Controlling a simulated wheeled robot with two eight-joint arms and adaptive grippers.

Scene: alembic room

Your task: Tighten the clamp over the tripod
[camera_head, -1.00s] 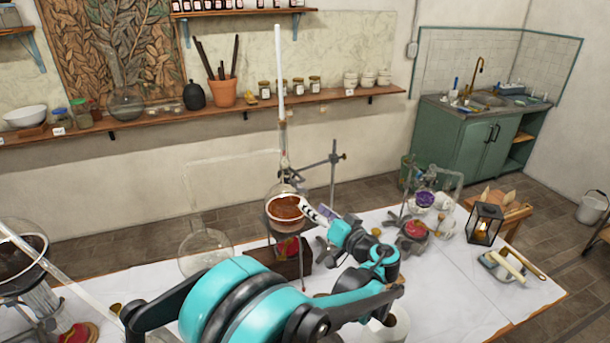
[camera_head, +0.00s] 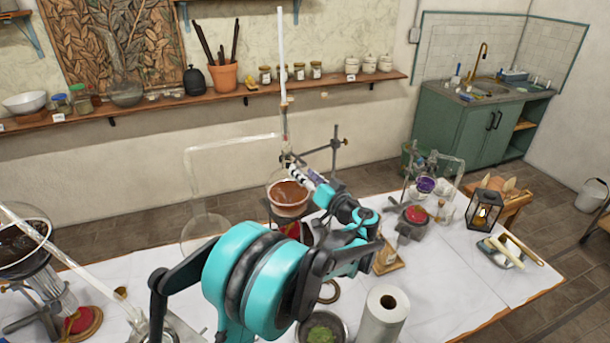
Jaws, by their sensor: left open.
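A stand rod (camera_head: 334,165) rises behind the table work, with a clamp arm (camera_head: 318,151) reaching left to the glass neck above the round flask (camera_head: 289,205) of brown liquid. The flask sits over the tripod, which is mostly hidden behind my arm. A tall white tube (camera_head: 281,60) stands upright above the flask. My left gripper (camera_head: 294,165) is open, its fingers pointing up and left, just in front of the clamp and neck. I cannot tell whether it touches them. My right gripper is out of view.
A paper roll (camera_head: 383,318) and a bowl of green matter (camera_head: 322,330) stand at the front. Another glass setup with a red-based burner (camera_head: 413,214) is to the right, near a lantern (camera_head: 485,212). More glassware (camera_head: 25,240) is at the left. White table (camera_head: 470,285) is clear at front right.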

